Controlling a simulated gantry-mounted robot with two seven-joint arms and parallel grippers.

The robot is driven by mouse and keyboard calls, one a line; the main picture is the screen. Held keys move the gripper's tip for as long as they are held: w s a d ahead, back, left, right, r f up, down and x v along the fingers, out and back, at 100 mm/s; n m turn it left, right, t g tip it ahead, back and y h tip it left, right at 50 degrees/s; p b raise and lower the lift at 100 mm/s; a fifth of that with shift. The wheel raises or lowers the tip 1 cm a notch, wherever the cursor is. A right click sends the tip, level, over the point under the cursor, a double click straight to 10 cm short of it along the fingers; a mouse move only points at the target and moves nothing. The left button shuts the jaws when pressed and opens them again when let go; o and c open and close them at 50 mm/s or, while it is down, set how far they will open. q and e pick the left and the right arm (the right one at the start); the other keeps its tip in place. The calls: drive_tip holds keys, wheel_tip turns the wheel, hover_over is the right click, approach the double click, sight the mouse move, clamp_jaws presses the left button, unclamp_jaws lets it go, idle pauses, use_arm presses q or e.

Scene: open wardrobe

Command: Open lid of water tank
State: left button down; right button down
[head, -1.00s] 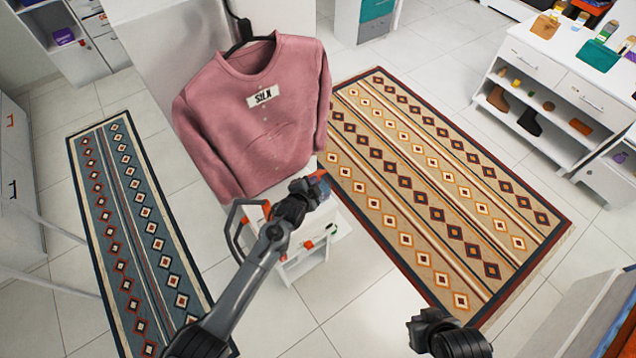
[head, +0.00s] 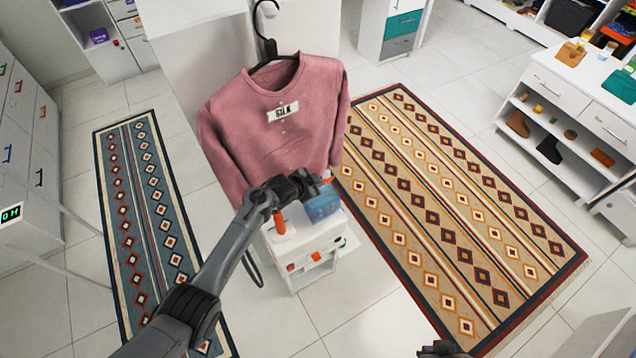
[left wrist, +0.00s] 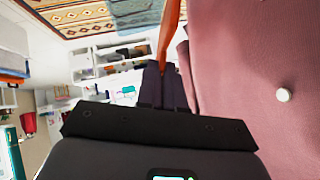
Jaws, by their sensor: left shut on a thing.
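The translucent blue water tank (head: 322,205) sits on top of the small white appliance (head: 305,245), below the pink shirt. My left gripper (head: 318,184) is just above and left of the tank in the head view. Its fingers (left wrist: 165,88) are shut on a thin orange piece (left wrist: 168,38), which looks like the tank's lid. A little orange also shows at the fingertips in the head view. The gripper hides part of the tank's top, so the lid's exact angle cannot be told. Only a bit of my right gripper (head: 440,349) shows at the bottom edge.
The pink shirt (head: 275,130) hangs on a black hanger (head: 272,50) right behind the appliance, close to my left gripper. An orange-topped part (head: 280,225) stands left of the tank. A patterned rug (head: 450,215) lies on open floor to the right.

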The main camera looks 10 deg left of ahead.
use_arm(q)
drive_tip(key=shift+r, duration=0.1)
idle(0.7)
drive_tip(key=c, duration=1.3)
unclamp_jaws()
drive_tip(key=shift+o, duration=0.2)
drive_tip(key=p+v, duration=0.1)
drive_tip(key=v, duration=0.9)
drive_tip(key=shift+s+a+r, duration=0.2)
drive_tip(key=shift+s+r, duration=0.05)
